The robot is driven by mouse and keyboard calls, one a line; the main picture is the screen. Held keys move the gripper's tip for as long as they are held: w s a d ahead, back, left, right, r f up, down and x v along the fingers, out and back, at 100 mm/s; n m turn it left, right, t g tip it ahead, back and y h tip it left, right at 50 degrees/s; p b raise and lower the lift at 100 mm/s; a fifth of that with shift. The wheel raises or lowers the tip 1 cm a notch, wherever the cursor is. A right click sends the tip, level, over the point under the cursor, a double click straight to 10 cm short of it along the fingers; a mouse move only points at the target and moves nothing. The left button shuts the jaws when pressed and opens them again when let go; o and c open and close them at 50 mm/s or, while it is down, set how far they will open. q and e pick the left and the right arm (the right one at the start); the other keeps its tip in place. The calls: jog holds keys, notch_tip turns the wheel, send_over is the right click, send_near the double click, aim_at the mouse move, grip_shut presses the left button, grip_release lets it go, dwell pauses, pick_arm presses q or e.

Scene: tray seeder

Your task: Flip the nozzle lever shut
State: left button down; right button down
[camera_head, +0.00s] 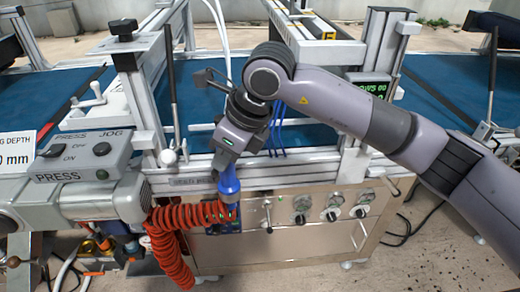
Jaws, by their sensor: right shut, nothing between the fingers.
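My right gripper (230,190) points down in front of the machine's steel front panel (290,240). Its narrow blue end is shut, with nothing seen held in it. It overlaps the end of a coiled orange-red hose (172,252); whether they touch, I cannot tell. A slim metal lever (267,212) with a dark tip hangs on the panel just right of the gripper, apart from it. I cannot tell whether this is the nozzle lever. Any nozzle at the hose end is hidden or too small to make out. My left gripper is not in view.
Dial knobs (333,214) line the panel to the right. A grey control box (85,155) marked PRESS stands at the left. Blue belts (60,105) and metal frame posts lie behind. Hoses and cables lie on the concrete floor.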

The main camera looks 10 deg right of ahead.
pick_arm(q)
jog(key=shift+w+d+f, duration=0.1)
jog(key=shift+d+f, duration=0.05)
pick_arm(e)
jog(key=shift+a, duration=0.1)
jog(key=shift+w, duration=0.15)
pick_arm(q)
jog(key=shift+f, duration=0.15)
pick_arm(e)
jog(key=shift+w+d, duration=0.5)
